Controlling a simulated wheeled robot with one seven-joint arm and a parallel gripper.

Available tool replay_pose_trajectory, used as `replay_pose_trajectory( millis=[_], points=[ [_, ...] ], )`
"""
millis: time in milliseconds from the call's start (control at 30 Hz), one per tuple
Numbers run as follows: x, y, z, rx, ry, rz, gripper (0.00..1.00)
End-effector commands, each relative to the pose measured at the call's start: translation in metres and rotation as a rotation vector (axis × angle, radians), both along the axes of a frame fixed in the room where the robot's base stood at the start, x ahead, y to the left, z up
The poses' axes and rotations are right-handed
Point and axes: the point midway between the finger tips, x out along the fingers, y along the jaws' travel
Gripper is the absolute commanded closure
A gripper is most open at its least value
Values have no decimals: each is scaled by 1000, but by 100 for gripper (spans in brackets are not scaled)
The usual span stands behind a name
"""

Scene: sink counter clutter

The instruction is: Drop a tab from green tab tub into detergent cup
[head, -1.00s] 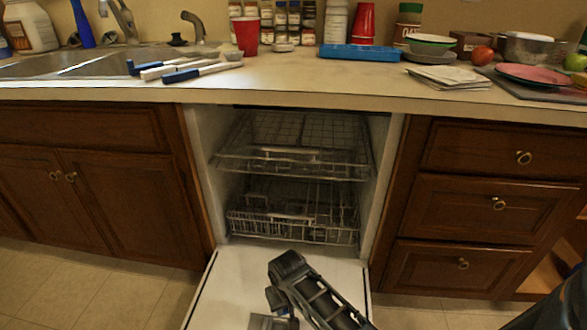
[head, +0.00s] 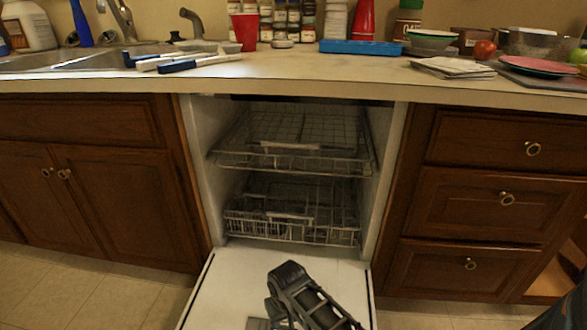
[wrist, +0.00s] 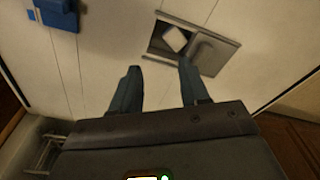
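In the wrist view the detergent cup (wrist: 158,42) is an open dark recess in the pale inner face of the lowered dishwasher door. Its grey lid (wrist: 211,52) lies to the right of the recess. A small white tab-like block (wrist: 175,39) is inside the recess. My gripper (wrist: 160,67) is over the door beside the cup, with its two blue-grey fingers apart and nothing visible between them. The right finger overlaps the cup's lower edge in the picture. I cannot pick out a green tab tub; a jar with a green lid (head: 410,4) stands at the back of the counter.
The dishwasher door (head: 225,285) is down, with two empty-looking racks (head: 290,215) behind it. A blue object (wrist: 56,13) lies at the wrist view's top left. The counter (head: 300,75) holds a blue tray (head: 360,47), red cups (head: 245,32) and plates (head: 540,66).

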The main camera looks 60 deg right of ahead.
Motion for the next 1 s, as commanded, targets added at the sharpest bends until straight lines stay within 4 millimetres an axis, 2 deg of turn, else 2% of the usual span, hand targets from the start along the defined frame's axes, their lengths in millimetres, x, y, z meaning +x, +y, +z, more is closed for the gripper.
replay_pose_trajectory(
  millis=[100, 367, 467, 800, 1000],
  points=[
    [0, 0, 0, 0, 0, 0, 44],
    [0, 0, 2, 0, 0, 0, 44],
    [-1, 1, 11, 0, 0, 0, 44],
    [-6, 5, 64, -1, -1, 0, 44],
    [-7, 6, 77, 1, 1, 0, 44]
  ],
)
